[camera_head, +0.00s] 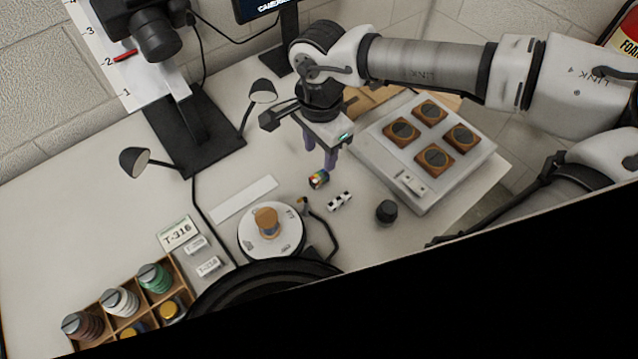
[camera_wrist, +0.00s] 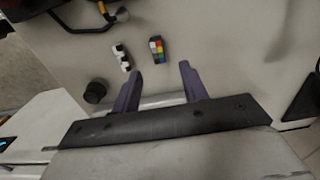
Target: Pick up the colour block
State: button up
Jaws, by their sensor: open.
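The colour block (camera_head: 319,179) is a small block with coloured squares on the pale table, right of the round white turntable. It also shows in the wrist view (camera_wrist: 157,49), just beyond the fingertips and roughly ahead of the gap between them. My gripper (camera_head: 320,163) has two purple fingers pointing down, above and close to the colour block in the head view. In the wrist view my gripper (camera_wrist: 160,72) is open, with nothing between its fingers. I see no contact with the block.
A black-and-white block (camera_head: 340,201) lies close to the colour block, and a black knob-like piece (camera_head: 386,212) stands to the right. The turntable (camera_head: 258,246) carries an orange-topped spool. A white tray (camera_head: 405,196) with several square brown pieces stands right. Lamps and a camera stand occupy the back.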

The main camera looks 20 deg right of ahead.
jog(key=f+b, duration=0.1)
jog(key=f, duration=0.2)
jog(key=f+b, duration=0.2)
jog(key=f, duration=0.2)
jog(key=shift+s+a, duration=0.1)
jog(key=shift+s, duration=0.1)
jog(key=shift+r, duration=0.1)
jog(key=shift+c, duration=0.2)
grip_shut()
